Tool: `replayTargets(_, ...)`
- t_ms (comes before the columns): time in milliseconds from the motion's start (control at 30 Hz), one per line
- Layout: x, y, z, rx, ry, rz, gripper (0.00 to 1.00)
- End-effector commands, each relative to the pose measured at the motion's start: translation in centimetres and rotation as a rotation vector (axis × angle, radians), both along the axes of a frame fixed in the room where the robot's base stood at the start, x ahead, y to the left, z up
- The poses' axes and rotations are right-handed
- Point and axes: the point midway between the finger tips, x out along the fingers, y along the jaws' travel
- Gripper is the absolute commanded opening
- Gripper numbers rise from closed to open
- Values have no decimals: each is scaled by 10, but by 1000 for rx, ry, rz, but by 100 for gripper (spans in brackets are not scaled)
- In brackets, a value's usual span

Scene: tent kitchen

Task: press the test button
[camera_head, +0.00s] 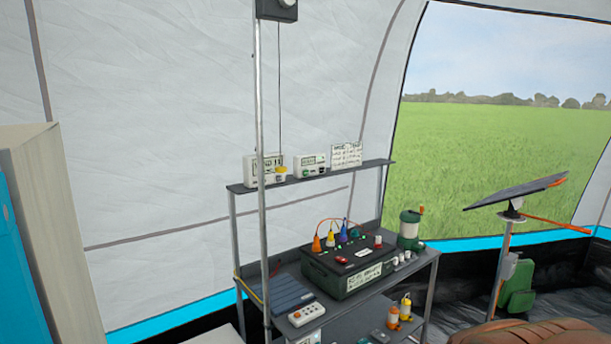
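I cannot tell which control is the test button; no label is readable at this size. On the upper shelf stands a white meter box (261,171) with a display and a yellow part at its right. A second white box (310,166) with a display and a dark knob stands to its right. Below, a dark green power box (347,277) on the table has a red part (342,260) on top. A white panel (306,315) with a reddish-orange spot lies in front of it. My gripper is not in view.
A metal pole (259,120) rises in front of the shelf's left side. Coloured plugs (330,237) stand on the power box. A green lantern (409,228) is at the table's right. A tilted solar panel (517,191) stands on the right; a tall cabinet (45,220) is on the left.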

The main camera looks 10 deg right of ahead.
Motion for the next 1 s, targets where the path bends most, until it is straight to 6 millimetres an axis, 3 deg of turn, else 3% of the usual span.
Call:
replayTargets(67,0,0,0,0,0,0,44)
replayTargets(500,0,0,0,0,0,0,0)
replayTargets(1000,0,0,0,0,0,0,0)
